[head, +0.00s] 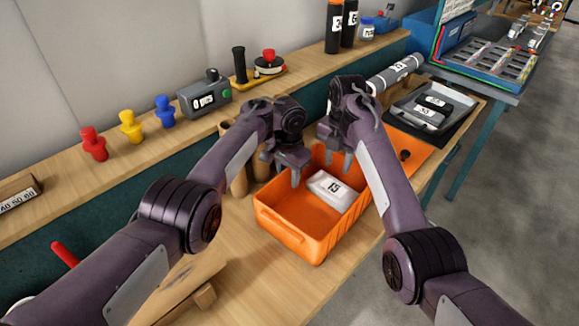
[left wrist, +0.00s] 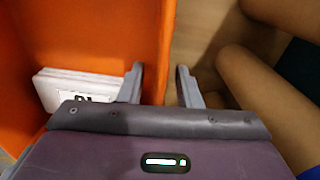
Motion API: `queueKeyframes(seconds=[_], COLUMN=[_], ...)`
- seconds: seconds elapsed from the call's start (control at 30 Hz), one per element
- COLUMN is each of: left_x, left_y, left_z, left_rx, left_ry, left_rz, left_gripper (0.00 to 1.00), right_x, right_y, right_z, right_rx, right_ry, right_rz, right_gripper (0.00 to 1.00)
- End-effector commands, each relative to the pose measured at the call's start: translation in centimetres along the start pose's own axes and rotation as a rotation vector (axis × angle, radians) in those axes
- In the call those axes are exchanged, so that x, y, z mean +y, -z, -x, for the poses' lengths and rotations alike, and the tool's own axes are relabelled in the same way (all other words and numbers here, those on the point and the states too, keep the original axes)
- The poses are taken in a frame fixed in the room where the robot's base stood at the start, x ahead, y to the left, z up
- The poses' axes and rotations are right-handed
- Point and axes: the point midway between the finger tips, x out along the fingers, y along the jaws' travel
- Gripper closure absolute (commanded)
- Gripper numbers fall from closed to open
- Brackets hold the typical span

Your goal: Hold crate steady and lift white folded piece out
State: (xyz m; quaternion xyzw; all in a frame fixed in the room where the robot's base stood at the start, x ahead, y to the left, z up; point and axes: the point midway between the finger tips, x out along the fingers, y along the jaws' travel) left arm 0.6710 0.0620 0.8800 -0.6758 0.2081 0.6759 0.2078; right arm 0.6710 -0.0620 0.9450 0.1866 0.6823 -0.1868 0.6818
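The orange crate (head: 283,235) stands on the bench in the head view. A white folded piece (head: 328,190) with a dark-printed label lies inside it, toward the far right end. My left gripper (head: 282,172) is open at the crate's left wall. In the left wrist view its fingers (left wrist: 158,85) are apart, one over the crate's inside and one outside, with the wall's rim (left wrist: 168,40) between them. The white piece (left wrist: 75,92) there is partly hidden by my gripper. My right gripper (head: 337,160) appears open and empty above the crate's far end, apart from the white piece.
Brown cylinders (head: 238,180) stand close to the crate's left side. A grey roll (head: 396,73) lies behind. Bare bench shows in front (head: 255,280).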

Motion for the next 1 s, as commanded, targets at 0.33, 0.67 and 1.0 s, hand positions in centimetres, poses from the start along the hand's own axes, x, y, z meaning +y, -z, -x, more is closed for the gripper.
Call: queueKeyframes(seconds=[0.33, 0.67, 1.0], left_x=[-0.02, -0.02, -0.01], left_y=[-0.02, -0.01, 0.0], left_z=[-0.23, -0.2, -0.18], left_rx=[-0.001, 0.0, 0.0], left_ry=[0.001, 0.001, 0.001], left_rz=[-0.001, 0.0, 0.0], left_gripper=[0.76, 1.0, 1.0], right_x=[-0.02, -0.01, -0.01], right_y=[-0.02, -0.02, -0.01], right_z=[-0.02, -0.01, 0.0], right_rx=[0.0, 0.0, 0.0], right_ry=[0.0, 0.0, -0.002], right_rz=[-0.001, -0.001, -0.009], right_gripper=[0.64, 0.64, 0.52])
